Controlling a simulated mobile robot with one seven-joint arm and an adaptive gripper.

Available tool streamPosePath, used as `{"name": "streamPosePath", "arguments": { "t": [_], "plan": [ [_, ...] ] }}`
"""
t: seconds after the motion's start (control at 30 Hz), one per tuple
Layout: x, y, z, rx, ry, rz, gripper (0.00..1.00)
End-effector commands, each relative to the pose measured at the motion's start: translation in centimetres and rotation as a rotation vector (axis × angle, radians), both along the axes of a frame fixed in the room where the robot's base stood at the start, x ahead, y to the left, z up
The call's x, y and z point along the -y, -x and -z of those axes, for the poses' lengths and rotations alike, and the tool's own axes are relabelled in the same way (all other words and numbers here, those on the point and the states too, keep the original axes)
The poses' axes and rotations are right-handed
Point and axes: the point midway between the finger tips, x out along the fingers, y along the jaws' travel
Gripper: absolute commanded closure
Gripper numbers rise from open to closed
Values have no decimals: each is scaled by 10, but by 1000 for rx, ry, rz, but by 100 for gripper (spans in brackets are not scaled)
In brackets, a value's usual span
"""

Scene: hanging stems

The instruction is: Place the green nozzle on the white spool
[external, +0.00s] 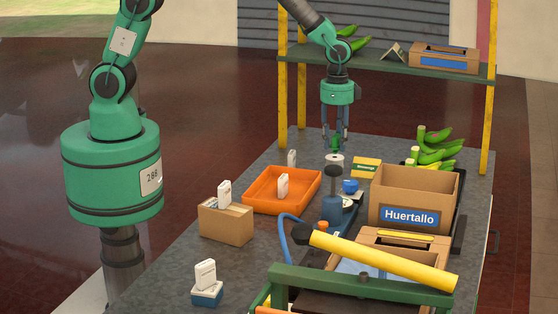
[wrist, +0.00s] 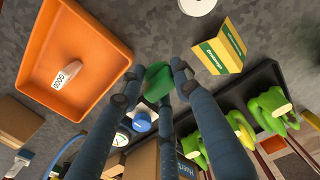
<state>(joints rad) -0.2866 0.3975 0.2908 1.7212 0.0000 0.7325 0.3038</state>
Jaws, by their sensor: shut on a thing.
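The green nozzle (external: 336,143) is held between the fingers of my gripper (external: 335,136). In the wrist view the nozzle (wrist: 158,83) sits at the fingertips (wrist: 156,84), which close around it. The white spool (external: 334,158) stands on the grey table just below the gripper in the external view, and a small vertical gap seems to separate it from the nozzle. In the wrist view the spool (wrist: 198,4) is cut off by the top edge, above and right of the nozzle. The nozzle's lower end is not clear.
An orange tray (external: 276,208) with a white-labelled item is left of the spool. A yellow-green box (external: 366,168) is close on its right. A blue scale (external: 333,208), a Huertallo carton (external: 408,188) and green bananas (external: 435,153) are nearby. A shelf (external: 380,65) spans behind the arm.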

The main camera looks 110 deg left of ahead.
Motion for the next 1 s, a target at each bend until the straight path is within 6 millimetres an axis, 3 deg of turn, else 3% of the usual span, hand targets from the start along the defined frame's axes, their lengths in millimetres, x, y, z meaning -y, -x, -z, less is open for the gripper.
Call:
{"name": "streamPosePath", "arguments": {
  "t": [0.23,0.5,0.7,1.0],
  "plan": [
    [-28,74,2,0,0,-12,87],
    [-44,146,8,-1,0,-18,87],
    [-47,172,10,0,0,-19,87],
    [-47,177,12,1,-1,-18,87]
  ]
}}
